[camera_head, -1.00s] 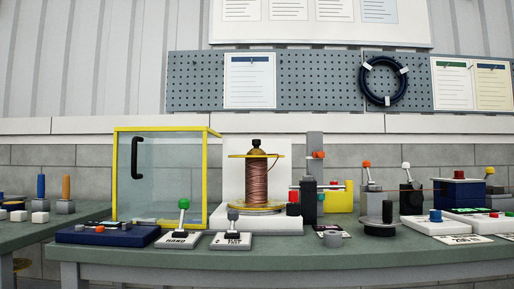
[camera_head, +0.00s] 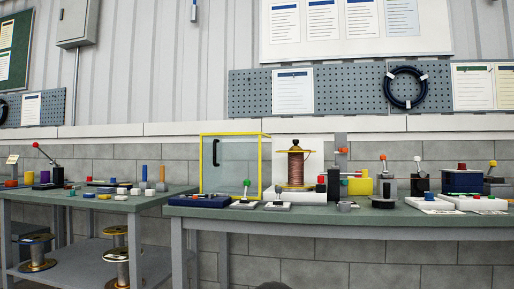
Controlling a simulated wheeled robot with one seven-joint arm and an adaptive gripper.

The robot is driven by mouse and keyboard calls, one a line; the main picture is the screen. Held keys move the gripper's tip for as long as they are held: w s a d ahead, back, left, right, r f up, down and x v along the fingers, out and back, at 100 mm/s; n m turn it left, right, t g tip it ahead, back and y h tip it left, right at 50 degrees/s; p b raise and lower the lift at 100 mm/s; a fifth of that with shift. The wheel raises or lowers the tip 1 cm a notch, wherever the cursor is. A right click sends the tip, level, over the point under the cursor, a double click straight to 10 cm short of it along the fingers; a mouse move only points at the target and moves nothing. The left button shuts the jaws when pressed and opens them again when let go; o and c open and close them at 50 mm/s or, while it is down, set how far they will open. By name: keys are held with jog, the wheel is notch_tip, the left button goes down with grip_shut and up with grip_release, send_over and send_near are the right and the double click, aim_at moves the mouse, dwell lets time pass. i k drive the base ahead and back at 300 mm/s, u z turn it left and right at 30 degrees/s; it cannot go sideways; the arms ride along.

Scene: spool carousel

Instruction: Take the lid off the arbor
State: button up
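The arbor carries a spool of copper-coloured wire (camera_head: 296,168) standing upright on a white base near the middle of the right-hand bench. A dark knob (camera_head: 295,143) sits on top, above the gold upper disc (camera_head: 295,151); I take this top piece to be the lid, and it appears seated. The arbor's shaft is hidden by the wound wire. A clear guard panel with a yellow frame (camera_head: 232,134) and a black handle (camera_head: 215,152) stands just left of the spool. My gripper is not in view.
Levers with green (camera_head: 246,182) and grey knobs stand in front of the guard and spool. Black and yellow machine parts (camera_head: 360,185) crowd the spool's right. A second bench (camera_head: 110,203) at left holds small parts, with spools (camera_head: 37,252) on its lower shelf.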

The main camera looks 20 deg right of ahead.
aim_at(296, 142)
jog(key=z, duration=0.55)
jog(key=i, duration=0.85)
